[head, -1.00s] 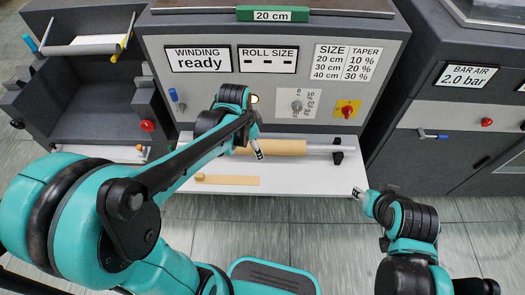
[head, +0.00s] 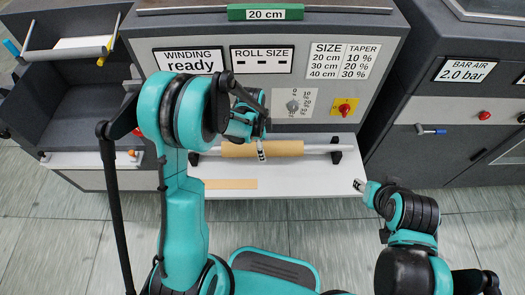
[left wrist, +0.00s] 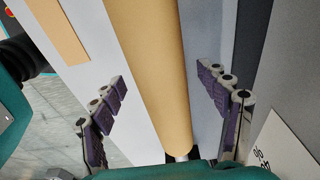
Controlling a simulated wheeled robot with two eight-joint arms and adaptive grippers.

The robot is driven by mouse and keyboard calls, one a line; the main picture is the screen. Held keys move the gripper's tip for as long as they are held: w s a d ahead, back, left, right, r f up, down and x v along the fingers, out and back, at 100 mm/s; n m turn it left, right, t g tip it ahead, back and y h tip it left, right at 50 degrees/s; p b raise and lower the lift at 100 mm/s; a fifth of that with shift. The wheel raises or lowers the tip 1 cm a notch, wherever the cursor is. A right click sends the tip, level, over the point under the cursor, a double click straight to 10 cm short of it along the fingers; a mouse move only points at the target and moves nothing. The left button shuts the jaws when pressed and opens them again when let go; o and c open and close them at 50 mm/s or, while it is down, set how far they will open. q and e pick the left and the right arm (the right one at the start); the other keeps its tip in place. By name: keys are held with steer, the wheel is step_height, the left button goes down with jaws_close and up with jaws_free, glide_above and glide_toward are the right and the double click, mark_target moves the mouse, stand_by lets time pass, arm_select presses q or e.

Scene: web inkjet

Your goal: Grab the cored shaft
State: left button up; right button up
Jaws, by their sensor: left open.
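The cored shaft is a pale rod (head: 318,148) with a tan core (head: 285,149) around it. It lies level on black supports above the white shelf in the head view. My left gripper (head: 262,150) is over the core, partly hidden by its own arm. In the left wrist view the open fingers (left wrist: 163,82) stand on either side of the tan core (left wrist: 150,62), with clear gaps and no visible contact. The rod end (left wrist: 178,157) shows below the core there. My right gripper (head: 360,186) is apart, right of the shelf's front; its jaw state is unclear.
A flat tan strip (head: 230,184) lies on the front of the white shelf (head: 300,185). The machine panel (head: 390,60) with a red-yellow switch (head: 344,107) rises close behind the shaft. Grey cabinets (head: 450,110) stand to the right. The floor in front is clear.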

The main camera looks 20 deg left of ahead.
arm_select(q)
steer(key=shift+w+d+f, duration=0.1)
steer(key=shift+f, duration=0.65)
steer(key=shift+r, duration=0.1)
steer(key=shift+c, duration=0.8)
jaws_close()
